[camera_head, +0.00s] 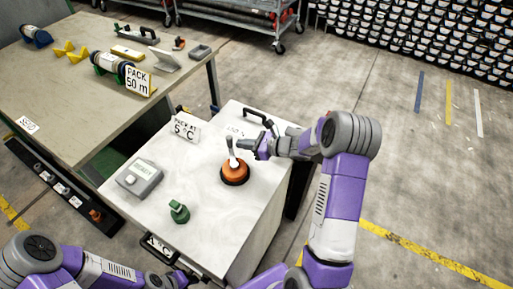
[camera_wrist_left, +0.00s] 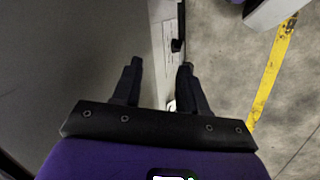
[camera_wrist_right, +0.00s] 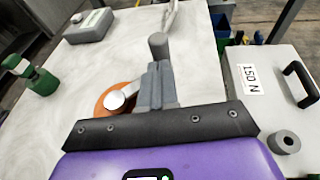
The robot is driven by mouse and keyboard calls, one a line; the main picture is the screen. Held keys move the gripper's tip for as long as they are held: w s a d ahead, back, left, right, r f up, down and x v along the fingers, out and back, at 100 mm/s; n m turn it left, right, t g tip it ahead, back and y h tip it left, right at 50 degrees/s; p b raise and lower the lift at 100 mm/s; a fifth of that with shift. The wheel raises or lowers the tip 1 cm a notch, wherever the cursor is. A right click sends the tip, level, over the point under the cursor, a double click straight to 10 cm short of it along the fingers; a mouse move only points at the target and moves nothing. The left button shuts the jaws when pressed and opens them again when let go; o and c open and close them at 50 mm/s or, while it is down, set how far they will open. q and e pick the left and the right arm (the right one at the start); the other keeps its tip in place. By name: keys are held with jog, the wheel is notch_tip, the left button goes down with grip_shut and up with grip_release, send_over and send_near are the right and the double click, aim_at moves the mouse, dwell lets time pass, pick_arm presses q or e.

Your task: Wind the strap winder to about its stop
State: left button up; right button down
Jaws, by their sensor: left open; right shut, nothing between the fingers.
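The strap winder (camera_head: 235,175) is an orange disc on a dark base, standing on the white cabinet top, with a grey crank and an upright knob. In the right wrist view its orange disc (camera_wrist_right: 104,105) and silver hub lie left of my fingers, and the grey knob (camera_wrist_right: 158,45) shows just beyond the fingertips. My right gripper (camera_head: 245,147) is shut and empty beside the knob; whether it touches the knob I cannot tell. My left gripper (camera_wrist_left: 160,68) is open and empty, low beside a pale cabinet side.
A grey display box (camera_head: 139,178) and a green fitting (camera_head: 179,211) stand left of the winder on the cabinet. A sign (camera_head: 185,128) and a black handle (camera_head: 254,115) are behind it. A long workbench (camera_head: 75,105) with several items stands at the left.

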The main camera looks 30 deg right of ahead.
jog(key=shift+w+a, duration=0.4)
jog(key=shift+w, duration=0.05)
jog(key=shift+w+a, duration=0.55)
jog(key=shift+d, duration=0.1)
